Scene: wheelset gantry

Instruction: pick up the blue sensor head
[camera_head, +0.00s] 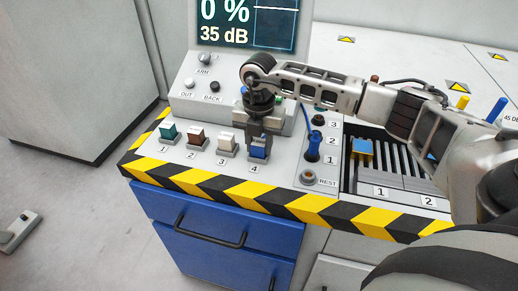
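A small blue block with a pale top (258,151), probably the blue sensor head, stands at the place marked 4 on the grey console. My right gripper (259,143) points down over it, with its fingers at the block's upper part. The fingers hide part of the block, and I cannot tell whether they grip it. A blue probe-like piece with a cable (313,147) stands to the right, beside the label 1. My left gripper is not in view.
A control box with a screen (245,22) rises behind. A slotted rack (390,165) holding a blue-and-yellow piece (362,150) is at right. Striped edging (260,192) borders the console.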

